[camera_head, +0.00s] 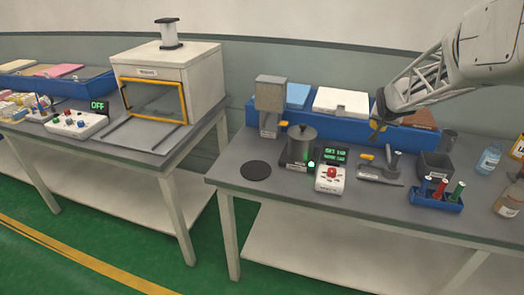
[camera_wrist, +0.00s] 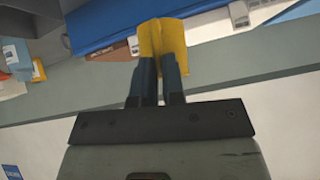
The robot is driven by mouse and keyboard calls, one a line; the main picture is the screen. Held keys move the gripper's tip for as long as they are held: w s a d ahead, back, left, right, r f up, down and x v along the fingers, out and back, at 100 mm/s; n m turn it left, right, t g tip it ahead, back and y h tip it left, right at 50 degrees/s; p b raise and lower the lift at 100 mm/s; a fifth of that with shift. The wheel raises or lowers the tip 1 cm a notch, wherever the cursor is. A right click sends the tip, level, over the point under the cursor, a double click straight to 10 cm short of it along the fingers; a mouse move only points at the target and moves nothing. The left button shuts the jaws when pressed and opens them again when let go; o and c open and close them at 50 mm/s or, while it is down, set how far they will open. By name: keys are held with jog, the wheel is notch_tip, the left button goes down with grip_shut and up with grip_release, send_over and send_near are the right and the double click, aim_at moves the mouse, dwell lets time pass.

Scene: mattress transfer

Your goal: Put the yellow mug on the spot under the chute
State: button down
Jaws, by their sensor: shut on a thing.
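My gripper (camera_head: 376,118) is raised over the right-hand table, in front of the blue bin. It is shut on a small yellow thing, which shows between the fingertips in the wrist view (camera_wrist: 163,40). I cannot make out a handle or a full mug shape on it. A grey box-shaped head on a stand (camera_head: 270,94), which looks like the chute, stands at the back left of this table. A flat round black spot (camera_head: 255,170) lies in front of it and to its left. The spot is bare. My gripper is well to the right of both.
A dark metal pot (camera_head: 301,146) stands right of the spot, with a red-button box (camera_head: 330,178) in front. Tools, a dark open box (camera_head: 436,166), a blue rack (camera_head: 435,195) and bottles (camera_head: 489,159) fill the right side. A long blue bin (camera_head: 345,118) runs behind.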

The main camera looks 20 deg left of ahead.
jog(key=s+a+m+g+h, duration=0.1)
jog(key=s+a+m+h, duration=0.15)
jog(key=a, duration=2.15)
jog(key=s+a+m+h, duration=0.1)
jog(key=a+m+h, duration=0.15)
jog(key=a, duration=2.15)
jog(key=s+a+f+m+g+h, duration=0.1)
jog(key=s+a+f+m, duration=0.1)
jog(key=s+a+f, duration=0.9)
notch_tip(320, 180, down, 4)
jog(key=a, duration=0.3)
jog(key=shift+s+g, duration=0.3)
jog(key=shift+w+d, duration=0.1)
jog(key=w+d, duration=0.9)
jog(key=w, duration=0.1)
jog(key=shift+d, duration=0.4)
